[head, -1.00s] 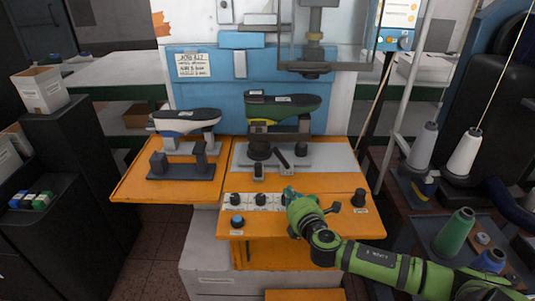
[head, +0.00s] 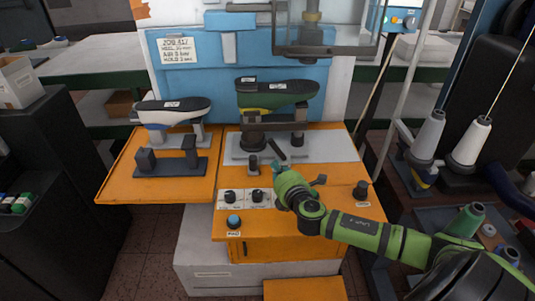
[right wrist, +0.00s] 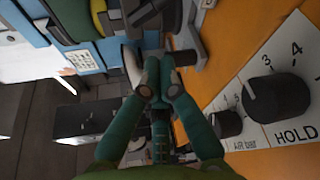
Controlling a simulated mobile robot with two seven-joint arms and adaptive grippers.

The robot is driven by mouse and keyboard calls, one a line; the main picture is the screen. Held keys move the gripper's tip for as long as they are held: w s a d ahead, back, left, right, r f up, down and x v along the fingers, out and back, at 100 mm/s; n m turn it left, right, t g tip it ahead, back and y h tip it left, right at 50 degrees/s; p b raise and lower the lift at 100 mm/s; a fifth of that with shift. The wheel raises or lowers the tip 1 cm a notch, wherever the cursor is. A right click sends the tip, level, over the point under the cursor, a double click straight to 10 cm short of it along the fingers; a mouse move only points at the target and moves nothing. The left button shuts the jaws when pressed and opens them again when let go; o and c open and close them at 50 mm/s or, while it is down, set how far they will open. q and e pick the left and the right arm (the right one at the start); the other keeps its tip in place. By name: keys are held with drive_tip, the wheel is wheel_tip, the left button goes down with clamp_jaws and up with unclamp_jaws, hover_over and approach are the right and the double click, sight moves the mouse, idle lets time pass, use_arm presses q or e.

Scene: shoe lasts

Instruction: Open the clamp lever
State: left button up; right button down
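The clamp lever looks to be the short dark slanted bar (head: 279,149) on the front of the grey plate, below the green shoe last (head: 277,95). My right gripper (head: 279,169) is just in front of the bar's lower end, very near it; I cannot tell if they touch. In the right wrist view my teal fingers (right wrist: 157,72) are drawn together at the middle, with no thing clearly held between them. The lever is not clear in that view. My left gripper is out of view.
Black knobs (head: 231,196) and a blue button (head: 234,221) sit on the orange panel left of my gripper; a HOLD knob (right wrist: 277,98) is close in the wrist view. A white shoe last (head: 172,111) stands on the left. Thread cones (head: 471,141) stand at right.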

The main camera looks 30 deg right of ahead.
sight(277, 150)
drive_tip(key=x, duration=0.4)
drive_tip(key=shift+w, duration=0.35)
drive_tip(key=x, duration=0.3)
drive_tip(key=shift+w+d+f, duration=0.1)
drive_tip(key=shift+w+d, duration=0.05)
drive_tip(key=shift+w, duration=0.3)
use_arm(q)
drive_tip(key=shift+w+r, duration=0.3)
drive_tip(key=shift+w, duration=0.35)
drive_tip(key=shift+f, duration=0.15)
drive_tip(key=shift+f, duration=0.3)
use_arm(e)
drive_tip(key=shift+s+d+m, duration=0.1)
drive_tip(key=shift+m, duration=0.2)
use_arm(q)
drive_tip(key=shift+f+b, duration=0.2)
drive_tip(key=shift+b, duration=0.25)
use_arm(e)
drive_tip(key=shift+d, duration=0.1)
